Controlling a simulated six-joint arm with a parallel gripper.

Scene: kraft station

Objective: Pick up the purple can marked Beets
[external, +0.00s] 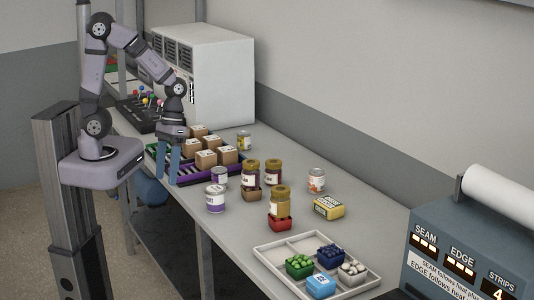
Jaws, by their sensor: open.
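Two cans with white and purple labels stand upright near the front edge of the counter: a nearer one (215,199) and a smaller-looking one (219,178) just behind it. Their lettering is too small to read, so I cannot tell which is marked Beets. My gripper (169,178) has blue fingers pointing down, at the near side of the purple crate and to the left of both cans. It is open, apart from the cans, and I see nothing between its fingers.
A purple crate (198,176) with brown boxes (206,159) lies beside my gripper. Gold-lidded jars (279,202) stand right of the cans. An orange-marked can (316,181), a yellow box (329,208) and a white tray (262,249) are farther right. A can (243,141) stands behind.

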